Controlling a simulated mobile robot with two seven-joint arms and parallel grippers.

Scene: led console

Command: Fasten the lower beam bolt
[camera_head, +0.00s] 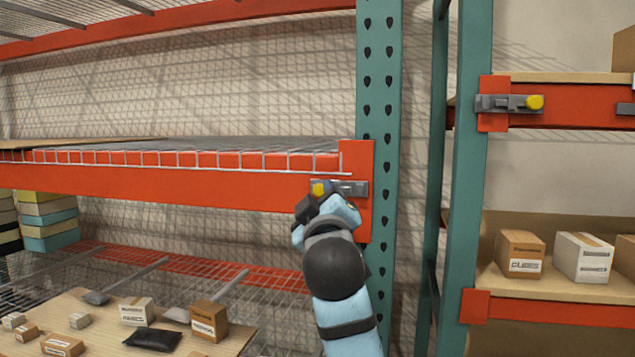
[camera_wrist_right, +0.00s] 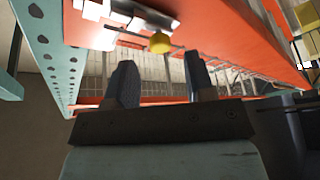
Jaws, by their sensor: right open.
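The bolt (camera_head: 352,188) is a grey slide latch on the orange end plate of the left rack's beam (camera_head: 230,190). Its yellow knob (camera_head: 319,188) is at the bolt's left end. In the right wrist view the knob (camera_wrist_right: 160,42) appears just beyond and between my right gripper's fingertips. My right gripper (camera_head: 318,205) is just below the knob, and my arm hides part of the plate. In the wrist view its two dark fingers (camera_wrist_right: 161,78) are apart with nothing between them. My left gripper is not in view.
A second latch with a yellow knob (camera_head: 535,102) is on the right rack's beam. A teal perforated upright (camera_head: 379,100) stands right of my gripper. Cartons (camera_head: 208,318) and a black packet (camera_head: 153,339) lie on the board at lower left. Wire mesh covers the back.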

